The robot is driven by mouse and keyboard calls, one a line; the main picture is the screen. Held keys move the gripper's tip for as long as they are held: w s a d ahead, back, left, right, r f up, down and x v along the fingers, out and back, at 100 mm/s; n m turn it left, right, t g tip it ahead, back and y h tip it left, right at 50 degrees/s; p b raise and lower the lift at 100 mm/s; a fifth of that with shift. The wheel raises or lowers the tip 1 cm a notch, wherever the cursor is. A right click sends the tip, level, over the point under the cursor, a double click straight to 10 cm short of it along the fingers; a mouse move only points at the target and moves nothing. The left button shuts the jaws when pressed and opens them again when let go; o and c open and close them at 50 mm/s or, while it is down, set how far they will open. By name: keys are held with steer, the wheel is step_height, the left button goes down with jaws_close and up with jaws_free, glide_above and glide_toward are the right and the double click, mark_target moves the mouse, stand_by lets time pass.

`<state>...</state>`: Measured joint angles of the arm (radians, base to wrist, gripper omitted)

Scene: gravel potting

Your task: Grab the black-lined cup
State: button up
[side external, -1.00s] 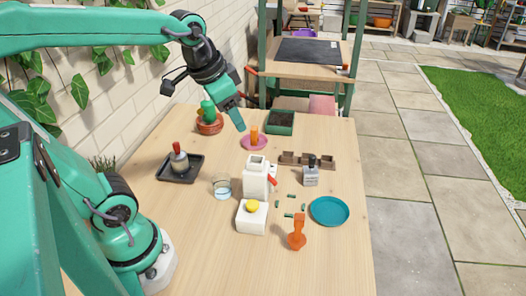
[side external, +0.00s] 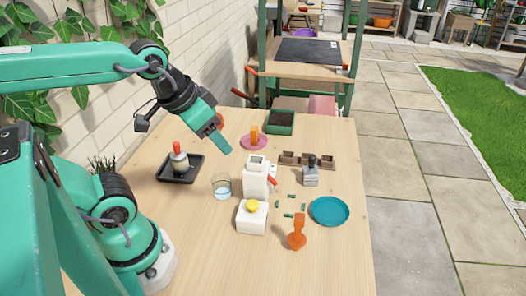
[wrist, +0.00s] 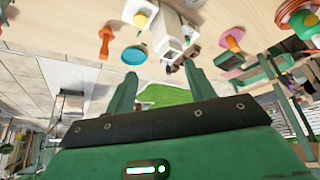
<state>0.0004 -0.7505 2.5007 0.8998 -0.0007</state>
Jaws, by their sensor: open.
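A small clear cup (side external: 221,187) with bluish contents stands upright on the wooden table, left of the white dispenser. Black lines on it are too small to make out, and no other cup stands out. My gripper (side external: 222,145) is in the air above the table's back left, apart from the cup and higher than it. In the wrist view my gripper (wrist: 160,70) is open, with nothing between its two green fingers. I cannot clearly make out the cup in that view.
A white dispenser (side external: 256,178) stands right of the cup, and a white box with a yellow knob (side external: 252,216) in front. A black tray (side external: 181,167) holding a red-topped bottle lies to the left. A pink saucer (side external: 253,142) is behind.

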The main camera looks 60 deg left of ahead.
steer(key=c, duration=0.5)
steer(key=m+g, duration=0.1)
steer(key=g, duration=0.2)
glide_above(222, 187)
steer(key=w+d, duration=0.1)
steer(key=s+x, duration=0.2)
steer(key=x, duration=0.5)
steer(key=a+f+g, duration=0.1)
steer(key=a+f, duration=0.1)
steer(key=f, duration=0.1)
steer(key=w+a+f+g, duration=0.1)
steer(key=a+f, duration=0.1)
steer(key=f, duration=0.1)
steer(key=a+f+m+g, duration=0.1)
steer(key=a+f, duration=0.1)
steer(key=f, duration=0.1)
steer(key=shift+w+f, duration=0.15)
steer(key=shift+f, duration=0.25)
